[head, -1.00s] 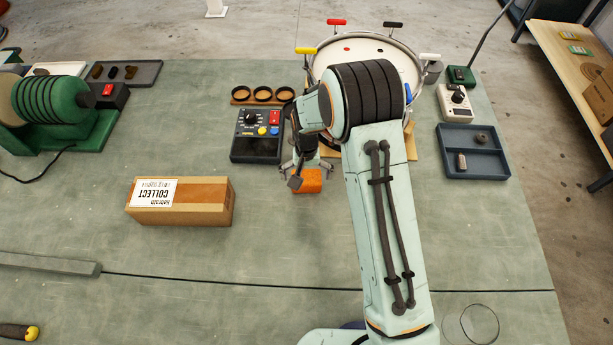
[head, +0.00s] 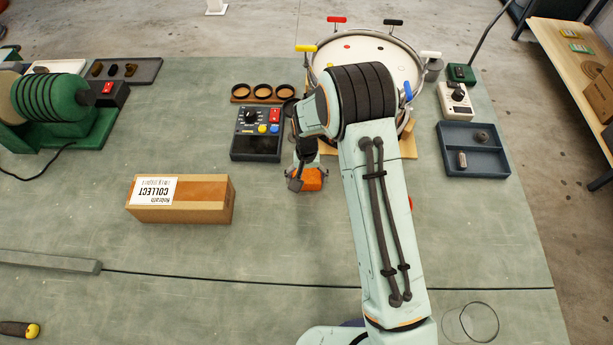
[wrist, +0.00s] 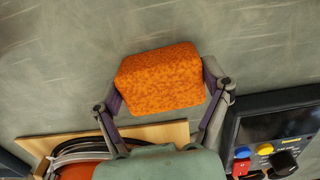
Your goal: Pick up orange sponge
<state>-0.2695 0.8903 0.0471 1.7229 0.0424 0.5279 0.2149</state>
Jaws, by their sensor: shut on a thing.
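The orange sponge (head: 308,180) is a small orange block in front of the drum, beside the control box. In the wrist view the sponge (wrist: 160,79) shows large, with speckled orange faces. My gripper (head: 306,178) is shut on it. In the wrist view one finger of my gripper (wrist: 162,92) is at each side of the sponge. I cannot tell whether the sponge is clear of the bench. My arm hides part of the drum behind.
A drum (head: 408,62) with coloured handles stands behind my arm. A dark control box (head: 256,147) is close on the left, and a cardboard box (head: 205,212) lies nearer. A blue-grey tray (head: 490,169) is on the right. The bench front is mostly clear.

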